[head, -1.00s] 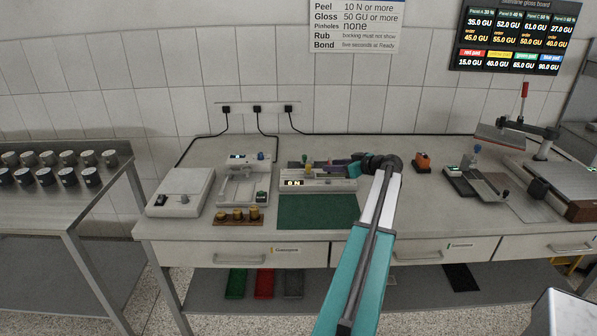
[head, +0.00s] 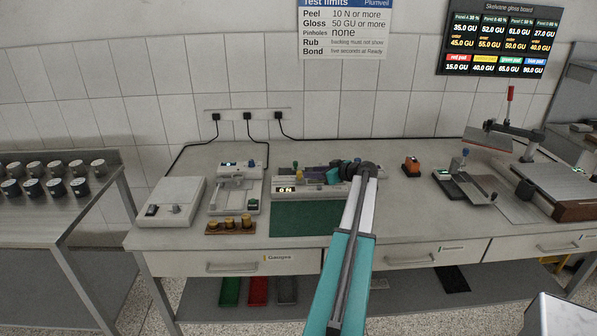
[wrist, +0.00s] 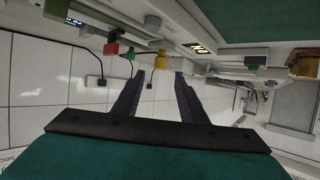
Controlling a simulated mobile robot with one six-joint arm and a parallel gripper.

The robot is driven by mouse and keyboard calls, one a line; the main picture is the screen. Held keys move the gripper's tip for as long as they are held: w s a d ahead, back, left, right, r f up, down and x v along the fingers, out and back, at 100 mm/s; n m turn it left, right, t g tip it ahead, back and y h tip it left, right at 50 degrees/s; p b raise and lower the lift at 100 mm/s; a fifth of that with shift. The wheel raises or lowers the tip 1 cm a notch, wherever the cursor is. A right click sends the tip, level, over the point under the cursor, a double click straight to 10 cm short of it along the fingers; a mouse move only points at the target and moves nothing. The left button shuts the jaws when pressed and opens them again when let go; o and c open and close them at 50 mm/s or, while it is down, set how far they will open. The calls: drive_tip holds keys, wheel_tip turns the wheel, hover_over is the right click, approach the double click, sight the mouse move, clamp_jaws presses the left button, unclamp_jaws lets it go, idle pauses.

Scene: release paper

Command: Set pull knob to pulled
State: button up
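A grey box (head: 170,202) and a pale device with a blue knob (head: 238,188) stand left. Brass weights (head: 230,224) sit in front. An orange item (head: 411,166) and a press-like stand (head: 545,180) are right. The green mat (head: 305,220) is clear.

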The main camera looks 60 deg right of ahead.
sight(301, 172)
drive_tip(key=p+x, duration=0.2)
drive_tip(key=x, duration=0.7)
drive_tip(key=shift+p, duration=0.4)
drive_tip(key=shift+c, duration=0.5)
clamp_jaws()
